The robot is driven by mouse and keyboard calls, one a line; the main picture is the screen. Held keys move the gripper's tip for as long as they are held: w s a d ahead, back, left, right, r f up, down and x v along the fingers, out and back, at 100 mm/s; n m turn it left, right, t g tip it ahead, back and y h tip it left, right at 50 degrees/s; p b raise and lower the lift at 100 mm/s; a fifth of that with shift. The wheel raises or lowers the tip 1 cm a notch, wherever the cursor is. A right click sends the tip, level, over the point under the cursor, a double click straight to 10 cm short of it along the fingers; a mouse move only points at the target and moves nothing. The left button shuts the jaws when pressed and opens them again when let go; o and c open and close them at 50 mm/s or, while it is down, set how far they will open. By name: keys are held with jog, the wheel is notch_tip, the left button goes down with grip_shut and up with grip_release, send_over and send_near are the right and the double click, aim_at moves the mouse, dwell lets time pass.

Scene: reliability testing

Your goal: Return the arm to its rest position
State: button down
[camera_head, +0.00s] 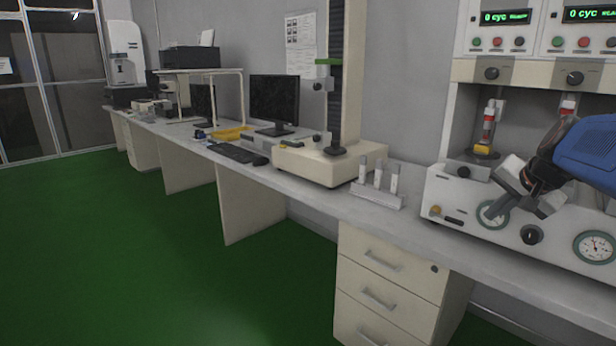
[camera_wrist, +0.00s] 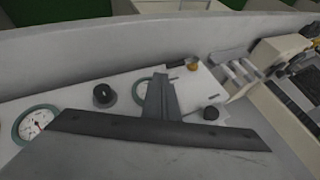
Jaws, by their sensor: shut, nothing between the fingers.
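My gripper (camera_head: 497,207) is at the right of the head view, on the end of my blue and black arm. It is tilted down to the left, in front of the pale test machine's lower panel (camera_head: 455,190). In the wrist view the two grey fingers of my gripper (camera_wrist: 162,78) are together, with nothing between them. They partly cover a round gauge (camera_wrist: 142,90) on the panel. Whether the fingertips touch the panel cannot be told.
The panel carries a black knob (camera_head: 531,234) and another gauge (camera_head: 594,246). A rack with white tubes (camera_head: 376,197) stands left of it on the long bench. Beyond are a column stand (camera_head: 330,165), a keyboard (camera_head: 237,152) and a monitor (camera_head: 274,98). The green floor is clear.

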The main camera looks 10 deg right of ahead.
jog(key=s+a+f+n+g+y, duration=0.1)
jog(key=s+a+f+n, duration=0.25)
jog(key=a, duration=0.45)
jog(key=s+a+f+n+g, duration=0.1)
jog(key=s+a+f+n, duration=0.25)
jog(key=a, duration=0.35)
jog(key=s+a+f+n, duration=0.2)
jog(key=s+a+f, duration=0.1)
jog(key=s+f, duration=0.1)
jog(key=s+a+f+n+g, duration=0.1)
jog(key=s+a+f+n, duration=0.1)
jog(key=s+a+f, duration=0.2)
jog(key=s, duration=0.3)
jog(key=shift+s+a+f+n, duration=0.15)
jog(key=shift+s+f+n, duration=0.15)
jog(key=shift+n, duration=0.1)
